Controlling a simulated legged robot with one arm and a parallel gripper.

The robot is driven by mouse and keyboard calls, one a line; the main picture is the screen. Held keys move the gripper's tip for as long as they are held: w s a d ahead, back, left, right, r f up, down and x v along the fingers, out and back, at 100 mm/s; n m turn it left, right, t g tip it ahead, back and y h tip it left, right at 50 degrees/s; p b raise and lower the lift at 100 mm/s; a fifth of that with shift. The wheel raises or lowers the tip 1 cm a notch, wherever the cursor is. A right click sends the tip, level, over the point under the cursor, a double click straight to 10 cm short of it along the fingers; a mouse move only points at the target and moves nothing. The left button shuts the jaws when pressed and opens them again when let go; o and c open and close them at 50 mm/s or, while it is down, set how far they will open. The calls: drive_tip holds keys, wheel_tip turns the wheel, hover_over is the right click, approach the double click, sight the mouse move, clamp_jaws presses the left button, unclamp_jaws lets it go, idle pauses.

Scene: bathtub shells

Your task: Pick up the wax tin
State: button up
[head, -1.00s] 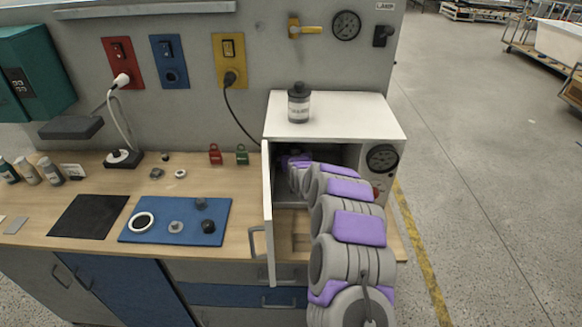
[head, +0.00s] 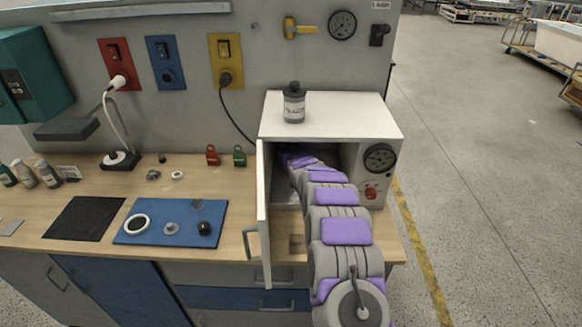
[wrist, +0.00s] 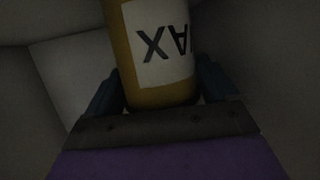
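The wax tin (wrist: 155,82) is a yellow-brown cylinder with a pale label reading WAX, upside down in the wrist view. My gripper (wrist: 158,88) has one dark blue finger on each side of it. The fingers are close to the tin's sides, but I cannot tell whether they press on it. The tin's far end is cut off by the frame. In the head view my arm reaches into the open white cabinet (head: 330,118), and the gripper and tin are hidden inside.
The cabinet door (head: 263,215) stands open left of my arm. A grey bottle (head: 294,103) stands on the cabinet top. A blue mat (head: 150,235) with small parts, a black mat (head: 84,217) and two padlocks lie on the workbench (head: 100,188). Pale walls close in around the gripper.

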drive_tip(key=shift+d, duration=0.2)
drive_tip(key=c, duration=0.3)
drive_tip(key=shift+a, duration=0.55)
drive_tip(key=c, duration=0.8)
drive_tip(key=shift+d, duration=0.25)
drive_tip(key=c, duration=0.4)
